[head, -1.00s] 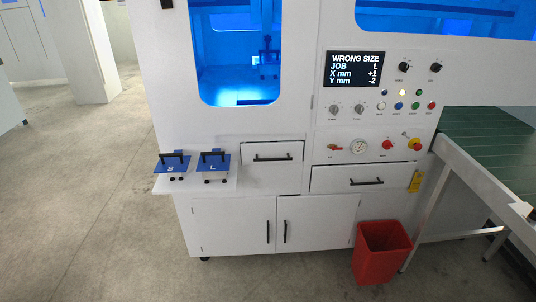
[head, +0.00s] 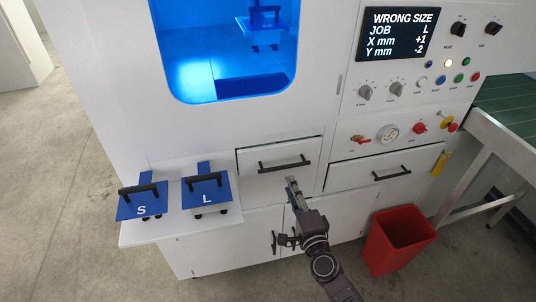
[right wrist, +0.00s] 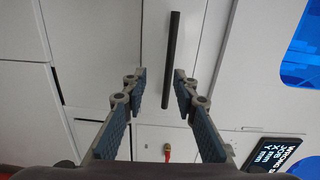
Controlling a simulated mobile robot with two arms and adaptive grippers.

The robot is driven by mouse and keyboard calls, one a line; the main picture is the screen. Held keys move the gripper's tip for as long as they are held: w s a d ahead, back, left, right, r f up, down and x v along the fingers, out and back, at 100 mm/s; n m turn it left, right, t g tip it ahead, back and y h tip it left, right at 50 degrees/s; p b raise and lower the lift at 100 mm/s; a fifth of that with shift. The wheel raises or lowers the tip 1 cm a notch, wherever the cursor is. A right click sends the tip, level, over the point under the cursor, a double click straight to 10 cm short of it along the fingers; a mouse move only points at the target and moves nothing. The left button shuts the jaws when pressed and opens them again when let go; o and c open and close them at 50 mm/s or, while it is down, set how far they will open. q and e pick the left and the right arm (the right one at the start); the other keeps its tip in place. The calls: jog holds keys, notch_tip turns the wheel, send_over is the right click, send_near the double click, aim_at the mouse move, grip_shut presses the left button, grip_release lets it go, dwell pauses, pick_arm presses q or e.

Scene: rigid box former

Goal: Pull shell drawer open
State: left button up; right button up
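Two white drawer fronts with black bar handles are on the machine, with no readable label on either. The left drawer (head: 262,158) and its handle (head: 285,165) sit below the blue-lit window; the drawer looks closed. My right gripper (head: 291,183) is just below and in front of that handle, apart from it. In the right wrist view the handle (right wrist: 171,60) lies beyond the open fingers (right wrist: 158,92), lined up with the gap between them and lengthwise to it. The right drawer (head: 345,178), lower, also looks closed. My left gripper is not in view.
Blue plates marked S (head: 141,207) and L (head: 206,191) stand on a shelf (head: 160,232) left of the drawer. A red bin (head: 400,240) stands on the floor at right. The display (head: 396,35) reads WRONG SIZE, job L. A conveyor table (head: 510,140) is at far right.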

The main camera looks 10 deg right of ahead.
aim_at(285, 167)
jog(key=w, duration=0.2)
jog(key=w+r, duration=0.1)
jog(key=w, duration=0.4)
jog(key=shift+w+a+r, duration=0.1)
jog(key=shift+w+r, duration=0.05)
jog(key=shift+w, duration=0.35)
grip_shut()
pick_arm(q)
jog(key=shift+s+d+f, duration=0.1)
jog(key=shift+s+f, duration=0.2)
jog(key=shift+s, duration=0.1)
